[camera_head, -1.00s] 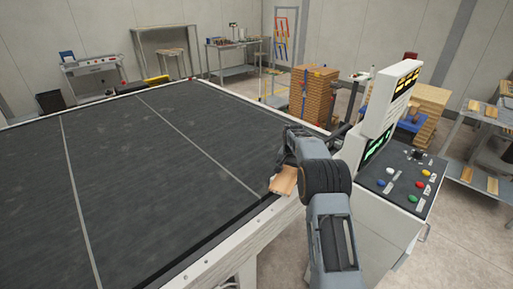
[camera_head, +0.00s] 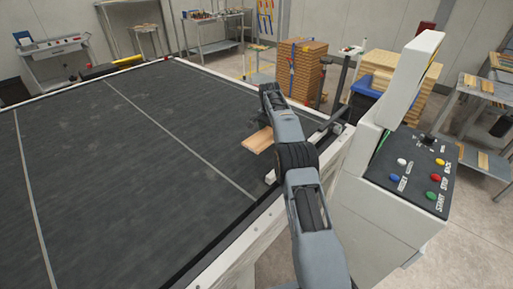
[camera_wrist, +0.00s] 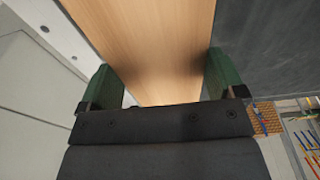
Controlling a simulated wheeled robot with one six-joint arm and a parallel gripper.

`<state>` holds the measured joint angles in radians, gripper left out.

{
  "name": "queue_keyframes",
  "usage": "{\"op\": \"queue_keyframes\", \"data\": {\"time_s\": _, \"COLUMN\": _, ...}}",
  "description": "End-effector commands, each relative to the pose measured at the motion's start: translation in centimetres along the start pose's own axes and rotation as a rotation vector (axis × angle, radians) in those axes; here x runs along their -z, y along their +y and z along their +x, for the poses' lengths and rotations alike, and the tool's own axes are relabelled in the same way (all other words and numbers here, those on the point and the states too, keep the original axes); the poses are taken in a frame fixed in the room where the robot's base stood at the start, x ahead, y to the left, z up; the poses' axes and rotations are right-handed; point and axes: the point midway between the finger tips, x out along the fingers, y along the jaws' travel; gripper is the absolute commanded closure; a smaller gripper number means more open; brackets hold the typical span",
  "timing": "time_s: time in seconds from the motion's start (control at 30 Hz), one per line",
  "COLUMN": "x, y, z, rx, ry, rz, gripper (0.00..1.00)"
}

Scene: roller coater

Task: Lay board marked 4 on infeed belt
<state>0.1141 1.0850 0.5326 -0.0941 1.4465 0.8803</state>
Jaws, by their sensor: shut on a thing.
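A light wooden board (camera_head: 258,140) shows beside my arm in the head view, over the right part of the dark infeed belt (camera_head: 130,140). In the wrist view the board (camera_wrist: 140,35) runs between the two green fingers of my gripper (camera_wrist: 158,82), which is shut on its edges. The fingers are hidden behind my arm in the head view. No number shows on the visible face. The belt (camera_wrist: 275,45) also fills the upper right of the wrist view. I cannot tell whether the board touches the belt.
A control console (camera_head: 405,180) with coloured buttons stands right of the belt, close to my arm. A white side rail (camera_head: 235,255) edges the belt. Strapped board stacks (camera_head: 308,70) stand behind. The belt's left and middle are clear.

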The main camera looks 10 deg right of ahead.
Motion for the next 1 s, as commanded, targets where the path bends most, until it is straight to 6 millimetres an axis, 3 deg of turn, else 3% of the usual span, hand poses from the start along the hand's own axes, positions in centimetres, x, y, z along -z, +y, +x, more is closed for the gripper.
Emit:
{"op": "queue_keyframes", "data": {"time_s": 0.3, "x": -3.4, "y": -2.9, "z": 3.9, "rx": 0.001, "ry": 0.0, "rz": -0.003, "gripper": 0.46}}
{"op": "queue_keyframes", "data": {"time_s": 0.63, "x": -4.9, "y": -4.1, "z": 5.8, "rx": 0.0, "ry": -0.001, "rz": -0.005, "gripper": 0.46}}
{"op": "queue_keyframes", "data": {"time_s": 0.8, "x": -5.0, "y": -4.0, "z": 7.8, "rx": 0.0, "ry": -0.001, "rz": -0.005, "gripper": 0.46}}
{"op": "queue_keyframes", "data": {"time_s": 1.0, "x": -5.1, "y": -4.0, "z": 8.5, "rx": 0.003, "ry": 0.001, "rz": -0.004, "gripper": 0.46}}
